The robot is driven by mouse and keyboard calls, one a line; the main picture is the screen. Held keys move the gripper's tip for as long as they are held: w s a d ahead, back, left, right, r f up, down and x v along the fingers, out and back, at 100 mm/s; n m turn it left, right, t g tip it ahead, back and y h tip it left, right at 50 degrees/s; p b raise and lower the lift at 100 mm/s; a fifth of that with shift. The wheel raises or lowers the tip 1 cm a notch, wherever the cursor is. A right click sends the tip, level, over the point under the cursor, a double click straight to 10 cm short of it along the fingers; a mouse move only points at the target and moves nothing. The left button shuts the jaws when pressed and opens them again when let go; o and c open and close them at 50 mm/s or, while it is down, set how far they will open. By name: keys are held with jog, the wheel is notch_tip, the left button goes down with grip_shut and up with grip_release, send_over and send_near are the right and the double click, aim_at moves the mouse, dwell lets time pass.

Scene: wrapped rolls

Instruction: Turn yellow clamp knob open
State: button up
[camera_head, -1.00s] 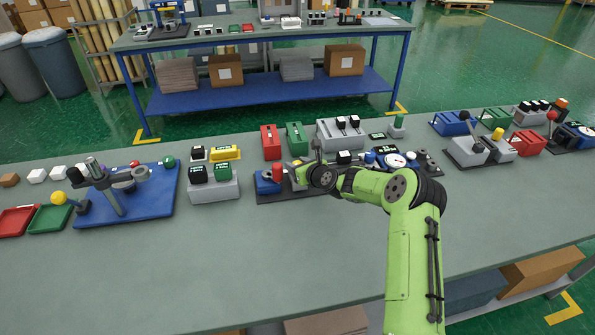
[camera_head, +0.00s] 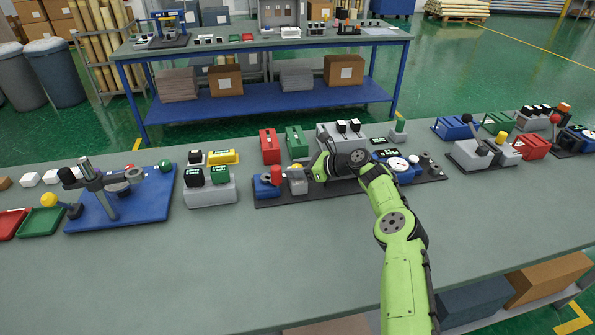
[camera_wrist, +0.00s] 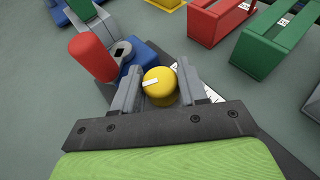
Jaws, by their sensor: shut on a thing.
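The yellow clamp knob (camera_wrist: 160,87) is round, with a white pointer mark on its top that runs roughly left to right in the wrist view. My gripper (camera_wrist: 159,70) has one grey finger on each side of it and is shut on it. In the head view a small part of the yellow knob (camera_head: 297,166) shows above a grey block, left of my green wrist. The lower part of the knob and its clamp are hidden in the wrist view.
A red handle (camera_wrist: 92,57) on a blue base stands close left of the fingers. A red block (camera_wrist: 217,22) and a green block (camera_wrist: 275,45) stand beyond. A gauge (camera_head: 397,164) is right of my wrist. The front of the bench is clear.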

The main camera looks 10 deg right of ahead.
jog(key=shift+n+g, duration=0.3)
jog(key=shift+g, duration=0.1)
dwell(0.3)
jog(key=o, duration=1)
jog(key=shift+c, duration=0.2)
jog(key=p+v, duration=0.2)
jog(key=v, duration=1.3)
jog(key=shift+s+d, duration=0.2)
jog(key=shift+d, duration=0.15)
jog(key=shift+f, duration=0.15)
